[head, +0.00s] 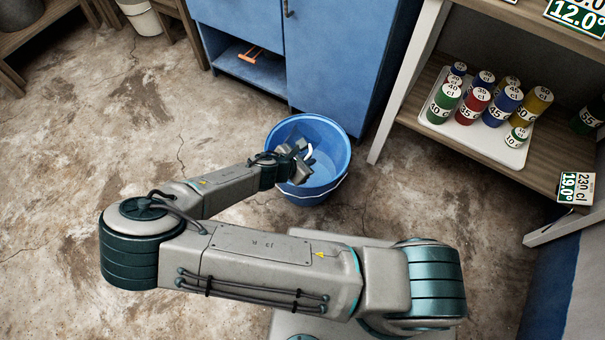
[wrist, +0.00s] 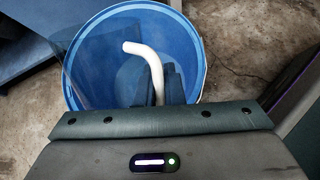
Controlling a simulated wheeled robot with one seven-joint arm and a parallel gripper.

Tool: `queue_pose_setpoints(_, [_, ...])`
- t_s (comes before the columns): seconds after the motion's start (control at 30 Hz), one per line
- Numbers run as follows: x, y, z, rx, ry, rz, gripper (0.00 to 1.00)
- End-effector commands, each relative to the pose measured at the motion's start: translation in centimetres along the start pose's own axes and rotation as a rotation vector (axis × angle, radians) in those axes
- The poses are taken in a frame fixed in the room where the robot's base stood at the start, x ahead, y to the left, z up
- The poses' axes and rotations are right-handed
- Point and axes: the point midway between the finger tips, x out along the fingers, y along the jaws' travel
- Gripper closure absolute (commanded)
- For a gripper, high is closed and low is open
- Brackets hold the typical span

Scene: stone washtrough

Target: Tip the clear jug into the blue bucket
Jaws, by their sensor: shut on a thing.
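The blue bucket (head: 333,180) stands on the floor in front of the blue cabinet, and its rim (wrist: 201,60) fills much of the wrist view. My gripper (head: 297,165) is over the bucket's near left side. In the wrist view my gripper (wrist: 155,82) has its two dark fingers shut on the white curved handle of the clear jug (wrist: 152,62). The handle also shows as a small white arc of the jug (head: 308,150) in the head view. The jug's clear body is barely visible against the blue; its tilt and contents cannot be told.
The blue cabinet (head: 335,60) stands right behind the bucket. A shelf unit at right holds a white tray (head: 462,140) with several numbered coloured cans. A pale bucket (head: 142,18) stands far at upper left. The stained floor at left is clear.

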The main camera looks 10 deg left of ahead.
Motion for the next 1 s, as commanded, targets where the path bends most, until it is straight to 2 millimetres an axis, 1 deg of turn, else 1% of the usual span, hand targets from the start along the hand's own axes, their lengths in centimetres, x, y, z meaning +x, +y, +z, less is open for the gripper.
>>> queue_pose_setpoints(0.03, [-0.5, -0.6, -1.3, 0.014, -0.007, -0.016, 1.00])
queue_pose_setpoints(0.1, [-1.1, -1.3, -2.4, 0.035, -0.015, -0.036, 1.00])
queue_pose_setpoints(0.23, [-1.4, -1.9, -3.4, 0.050, -0.032, -0.055, 1.00])
queue_pose_setpoints(0.37, [-1.2, -2.0, -3.9, 0.043, -0.077, -0.057, 1.00])
queue_pose_setpoints(0.6, [-1.2, -2.0, -4.4, 0.020, -0.208, -0.058, 1.00])
queue_pose_setpoints(0.67, [-1.4, -1.9, -4.2, 0.009, -0.248, -0.061, 1.00])
queue_pose_setpoints(0.8, [-1.3, -1.9, -4.4, -0.003, -0.323, -0.064, 1.00])
queue_pose_setpoints(1.0, [-1.5, -1.9, -4.3, -0.013, -0.378, -0.064, 1.00])
